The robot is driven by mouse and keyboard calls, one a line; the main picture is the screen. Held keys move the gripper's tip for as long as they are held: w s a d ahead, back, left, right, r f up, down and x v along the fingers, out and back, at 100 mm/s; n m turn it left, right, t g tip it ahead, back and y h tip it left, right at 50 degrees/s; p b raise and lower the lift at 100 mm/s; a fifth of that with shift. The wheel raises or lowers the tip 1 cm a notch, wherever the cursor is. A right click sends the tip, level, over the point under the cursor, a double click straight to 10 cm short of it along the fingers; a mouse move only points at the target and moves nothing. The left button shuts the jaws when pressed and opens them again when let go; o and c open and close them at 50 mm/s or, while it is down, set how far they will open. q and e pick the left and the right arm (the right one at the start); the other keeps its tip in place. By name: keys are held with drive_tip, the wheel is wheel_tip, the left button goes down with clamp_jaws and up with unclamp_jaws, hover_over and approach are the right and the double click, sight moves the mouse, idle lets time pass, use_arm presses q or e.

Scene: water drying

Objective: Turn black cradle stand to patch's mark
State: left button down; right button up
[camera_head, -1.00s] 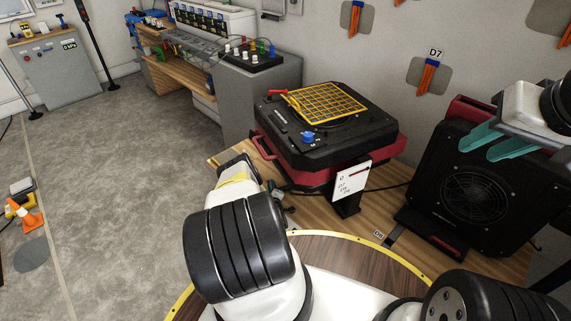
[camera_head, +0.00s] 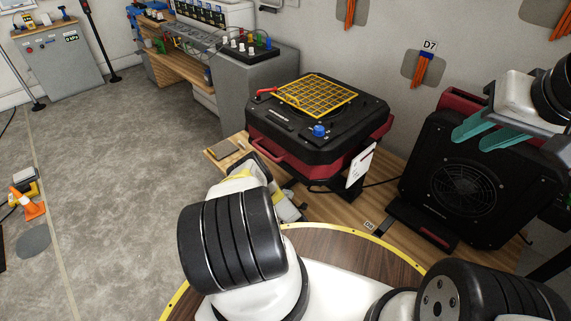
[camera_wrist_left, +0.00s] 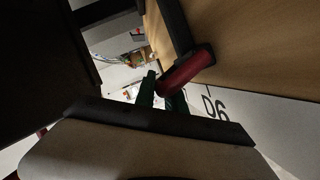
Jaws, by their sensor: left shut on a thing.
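A black air mover (camera_head: 310,130) with red sides and a yellow grille (camera_head: 318,95) lies on the wooden bench. Part of a black stand (camera_head: 322,186) shows beneath it; the rest is hidden. My left gripper reaches low in front of the stand, its fingers hidden in the head view. In the left wrist view, my left gripper's green fingers (camera_wrist_left: 160,94) are shut at a red grip (camera_wrist_left: 187,70) on a black bar (camera_wrist_left: 173,25). My right gripper (camera_head: 492,134) is open and empty in front of the other black fan.
The other black fan (camera_head: 465,185) stands upright at the right. A white card (camera_head: 360,166) stands near the air mover's right corner. Grey wall patches with orange strips, one labelled D7 (camera_head: 424,68), are behind. A D6 label (camera_wrist_left: 215,108) shows in the wrist view.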

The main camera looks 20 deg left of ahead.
use_arm(q)
drive_tip(key=c, duration=1.4)
unclamp_jaws()
drive_tip(key=v, duration=0.7)
drive_tip(key=shift+s+d, duration=0.3)
